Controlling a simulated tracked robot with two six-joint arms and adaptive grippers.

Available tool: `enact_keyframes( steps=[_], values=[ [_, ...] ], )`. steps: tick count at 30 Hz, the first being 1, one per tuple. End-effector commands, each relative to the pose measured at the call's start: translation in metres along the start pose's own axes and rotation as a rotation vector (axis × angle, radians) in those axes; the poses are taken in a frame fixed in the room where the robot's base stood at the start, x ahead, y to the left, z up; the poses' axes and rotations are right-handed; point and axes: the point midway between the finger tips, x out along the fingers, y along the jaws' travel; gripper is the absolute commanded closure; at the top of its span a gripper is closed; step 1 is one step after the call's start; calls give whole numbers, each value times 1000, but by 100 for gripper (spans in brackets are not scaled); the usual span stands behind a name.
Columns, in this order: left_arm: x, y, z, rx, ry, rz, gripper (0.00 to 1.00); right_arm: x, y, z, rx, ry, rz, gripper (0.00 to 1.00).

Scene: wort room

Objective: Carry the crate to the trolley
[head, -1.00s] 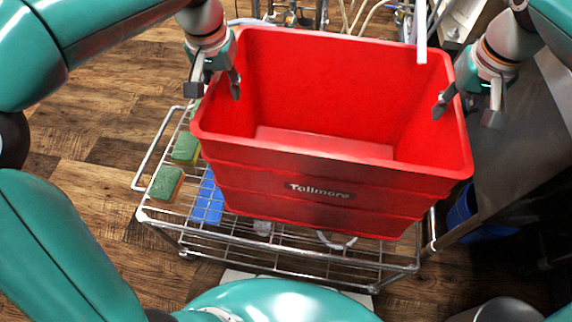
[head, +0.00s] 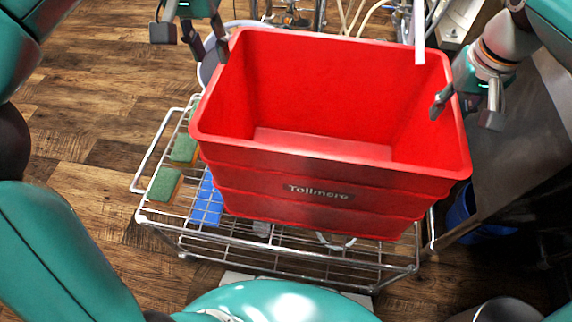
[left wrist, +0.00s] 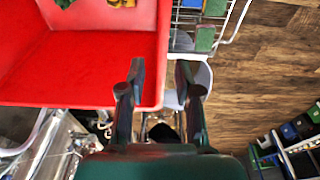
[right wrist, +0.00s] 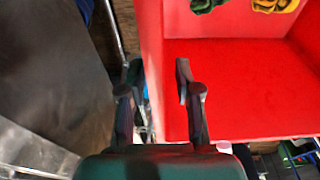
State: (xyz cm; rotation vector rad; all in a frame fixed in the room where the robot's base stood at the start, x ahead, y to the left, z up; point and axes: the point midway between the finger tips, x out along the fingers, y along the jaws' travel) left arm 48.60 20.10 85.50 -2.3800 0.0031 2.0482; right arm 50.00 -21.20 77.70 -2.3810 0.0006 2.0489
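The red crate (head: 330,172) with a dark label stands over the wire trolley (head: 230,240) and seems to rest on it; its underside contact is hidden. My left gripper (head: 208,45) is open at the crate's back-left corner, its fingers apart. In the left wrist view, the left gripper (left wrist: 160,75) has one finger over the crate's edge and one outside. My right gripper (head: 465,108) straddles the right rim, one finger inside. Its fingers look apart in the right wrist view (right wrist: 160,72), with the red wall between them. Green (right wrist: 207,4) and yellow (right wrist: 274,4) items lie inside the crate.
Green sponges (head: 164,184) and a blue item (head: 207,200) lie on the trolley's left part. A grey metal surface (head: 525,120) is close on the right. The wooden floor at left is clear.

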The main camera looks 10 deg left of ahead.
Motion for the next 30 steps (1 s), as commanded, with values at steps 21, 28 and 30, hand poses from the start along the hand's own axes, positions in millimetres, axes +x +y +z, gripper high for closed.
enact_keyframes(
  steps=[21,28,30],
  values=[
    [-14,0,0,0,-1,0,67,-89,0,-1,0,4,-1,67],
    [-13,0,0,0,-1,0,67,-113,0,-1,0,1,0,67],
    [-13,0,0,0,-1,0,67,-117,0,0,0,1,0,67]
  ],
)
